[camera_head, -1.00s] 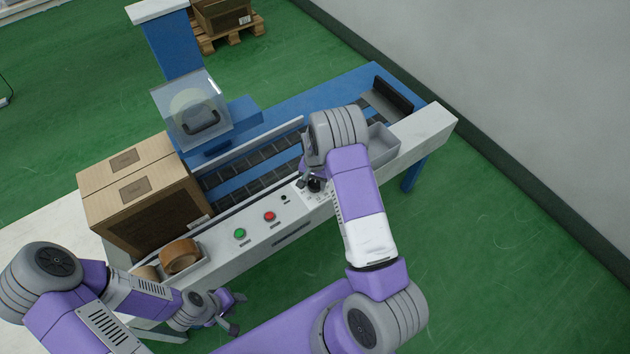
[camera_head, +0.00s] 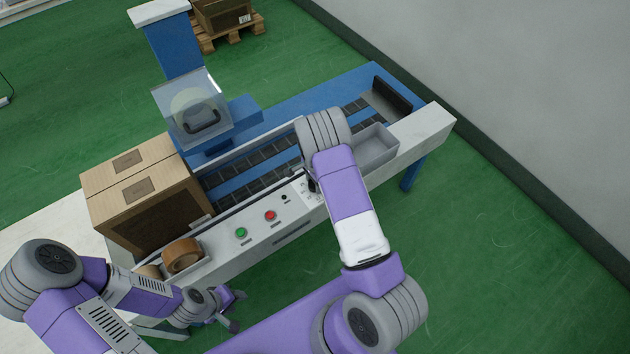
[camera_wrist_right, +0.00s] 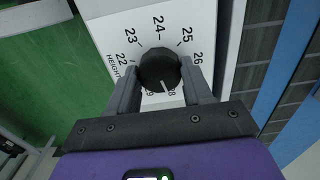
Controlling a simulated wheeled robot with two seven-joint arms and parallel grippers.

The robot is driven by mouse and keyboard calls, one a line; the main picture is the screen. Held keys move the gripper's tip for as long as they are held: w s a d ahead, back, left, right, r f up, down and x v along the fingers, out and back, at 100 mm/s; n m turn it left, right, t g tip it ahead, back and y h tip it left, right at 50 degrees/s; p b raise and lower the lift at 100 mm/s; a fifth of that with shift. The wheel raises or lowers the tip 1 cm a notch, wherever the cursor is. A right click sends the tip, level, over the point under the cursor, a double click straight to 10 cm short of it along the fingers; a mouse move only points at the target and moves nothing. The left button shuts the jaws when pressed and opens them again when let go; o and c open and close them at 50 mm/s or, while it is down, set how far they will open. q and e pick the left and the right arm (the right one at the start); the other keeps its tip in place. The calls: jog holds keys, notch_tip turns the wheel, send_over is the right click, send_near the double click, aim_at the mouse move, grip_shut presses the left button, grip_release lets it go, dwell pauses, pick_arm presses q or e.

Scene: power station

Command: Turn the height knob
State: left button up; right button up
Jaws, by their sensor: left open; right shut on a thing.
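The black height knob (camera_wrist_right: 159,68) is on a white panel in the right wrist view, inside a ring of numbers from 22 round to 29, beside the word HEIGHT. Its white pointer line faces the bottom of the picture, near 28. My right gripper (camera_wrist_right: 161,80) is shut on the knob, one finger on each side. In the head view, my right forearm and wrist cover the knob and most of the gripper (camera_head: 309,183). My left gripper (camera_head: 238,308) is open and empty, low in front of the machine.
A green button (camera_head: 241,232) and a red button (camera_head: 269,215) are on the white front panel (camera_head: 255,250). A cardboard box (camera_head: 140,195) stands at the left of the conveyor, with a tape roll (camera_head: 182,254) before it. A grey tray (camera_head: 376,147) is right of my wrist.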

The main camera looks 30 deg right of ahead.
dwell(0.5)
jog(key=o, duration=1)
jog(key=shift+o, duration=0.2)
notch_tip(320, 180, up, 8)
jog(key=shift+f+p, duration=0.2)
jog(key=shift+p, duration=0.95)
